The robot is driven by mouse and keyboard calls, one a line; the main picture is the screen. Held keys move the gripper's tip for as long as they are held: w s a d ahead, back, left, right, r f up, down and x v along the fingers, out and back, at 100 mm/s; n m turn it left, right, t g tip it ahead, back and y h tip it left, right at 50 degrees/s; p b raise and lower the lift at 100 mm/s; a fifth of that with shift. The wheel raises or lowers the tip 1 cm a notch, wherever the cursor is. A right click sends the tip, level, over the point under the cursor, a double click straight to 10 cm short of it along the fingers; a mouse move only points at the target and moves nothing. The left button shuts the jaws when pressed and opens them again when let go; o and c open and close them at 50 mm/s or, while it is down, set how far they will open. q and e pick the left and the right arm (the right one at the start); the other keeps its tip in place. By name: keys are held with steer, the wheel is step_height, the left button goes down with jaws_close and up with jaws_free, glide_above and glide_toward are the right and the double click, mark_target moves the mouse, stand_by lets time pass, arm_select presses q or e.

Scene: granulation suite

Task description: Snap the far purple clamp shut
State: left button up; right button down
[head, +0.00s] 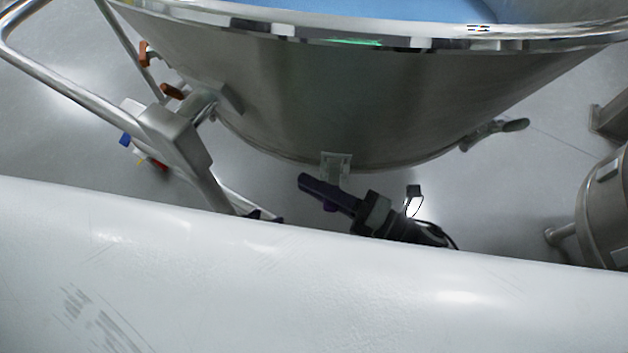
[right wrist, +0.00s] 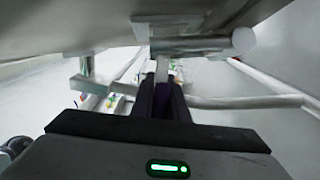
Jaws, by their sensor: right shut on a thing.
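My right gripper (head: 306,182) comes in from the right, just below the steel bracket (head: 335,166) at the vessel's lower edge. In the right wrist view its two dark fingers (right wrist: 161,88) are close together, with purple between them and a grey tab beyond. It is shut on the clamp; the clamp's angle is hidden.
A large steel vessel (head: 330,95) fills the top, with blue inside its rim. A tubular frame (head: 60,65) and grey block (head: 175,132) stand at left. A small handle (head: 495,133) sticks out at right, near another steel vessel (head: 605,205). A white surface hides the lower part.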

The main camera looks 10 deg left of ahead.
steer(key=c, duration=1.7)
jaws_free()
steer(key=shift+d, duration=0.1)
steer(key=v, duration=1)
steer(key=shift+d+p, duration=0.1)
steer(key=shift+p, duration=0.25)
steer(key=shift+c, duration=0.3)
